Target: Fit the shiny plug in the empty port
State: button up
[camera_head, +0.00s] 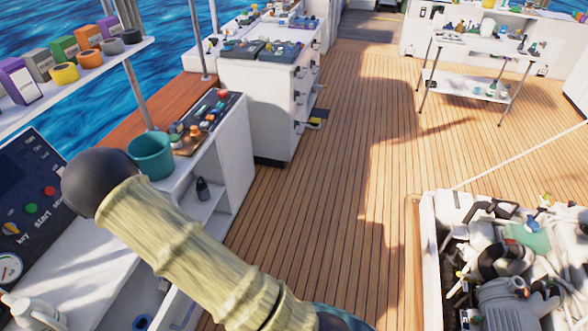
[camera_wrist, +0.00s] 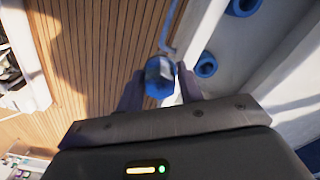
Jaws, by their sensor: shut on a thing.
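My gripper (camera_wrist: 160,84) shows in the wrist view, its two fingers shut on a blue, glossy plug (camera_wrist: 159,76) with a pale highlight on its face. The plug is held between the fingertips, apart from any surface that I can make out. Right of it, on a white panel, are a blue round port (camera_wrist: 205,64) and another blue round port (camera_wrist: 242,5) at the top edge. I cannot tell which port is empty. In the head view a blue ring (camera_head: 143,321) shows at the bottom left; my gripper and the plug are not visible there.
My arm crosses the lower left of the head view. A console (camera_head: 32,210) with buttons and a teal bucket (camera_head: 151,155) stand at left. An open engine hatch (camera_head: 424,262) with machinery is at right. Wooden deck (camera_head: 340,170) between is clear. A small table (camera_head: 480,90) stands behind.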

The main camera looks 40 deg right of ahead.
jog(key=d+f+n+b, duration=0.2)
jog(key=d+f+n, duration=0.2)
jog(key=d, duration=0.4)
jog(key=shift+w+d+f+n, duration=0.15)
jog(key=shift+w+f+n, duration=0.05)
jog(key=shift+f+n, duration=0.25)
